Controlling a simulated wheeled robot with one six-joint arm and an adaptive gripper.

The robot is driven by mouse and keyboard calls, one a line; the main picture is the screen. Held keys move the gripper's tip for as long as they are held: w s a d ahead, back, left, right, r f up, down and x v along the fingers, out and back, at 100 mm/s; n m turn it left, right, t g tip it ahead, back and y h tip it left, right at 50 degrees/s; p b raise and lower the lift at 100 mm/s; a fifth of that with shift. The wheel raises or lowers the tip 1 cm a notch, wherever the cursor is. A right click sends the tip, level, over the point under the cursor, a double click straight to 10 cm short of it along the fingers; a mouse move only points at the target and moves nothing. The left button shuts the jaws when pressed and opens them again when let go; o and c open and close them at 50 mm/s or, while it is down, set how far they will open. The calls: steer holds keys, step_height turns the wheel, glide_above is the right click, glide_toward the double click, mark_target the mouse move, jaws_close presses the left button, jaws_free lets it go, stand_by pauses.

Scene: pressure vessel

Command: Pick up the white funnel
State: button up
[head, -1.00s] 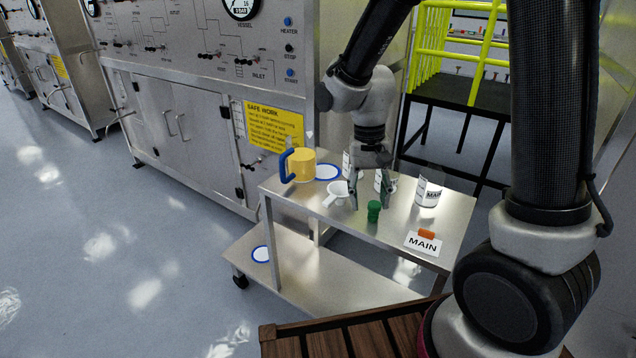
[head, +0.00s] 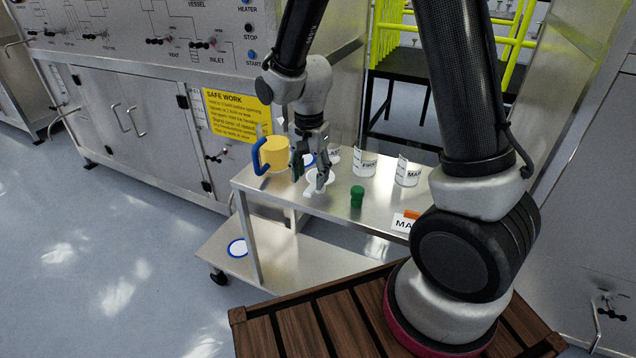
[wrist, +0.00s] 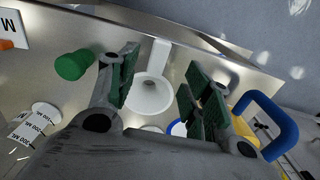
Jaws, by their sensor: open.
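The white funnel (head: 309,189) is on the metal cart top, partly hidden behind my fingers in the head view. In the wrist view the funnel (wrist: 152,92) shows its round bowl between my two fingers, with a pale tapered part pointing away toward the cart edge. My gripper (head: 309,177) is open and empty, pointing down over the funnel. In the wrist view the green-padded fingers (wrist: 161,65) are spread on either side of it. I cannot tell whether either finger touches it.
A yellow mug (head: 275,155) with a blue handle stands close left of my gripper. Labelled white beakers (head: 408,176) line the back. The MAIN card (head: 403,223) is at the front right of the steel cart (head: 335,211).

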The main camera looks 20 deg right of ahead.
mark_target(311, 187)
steer(key=f, duration=0.5)
steer(key=shift+s+f, duration=0.15)
steer(key=shift+s, duration=0.15)
jaws_close()
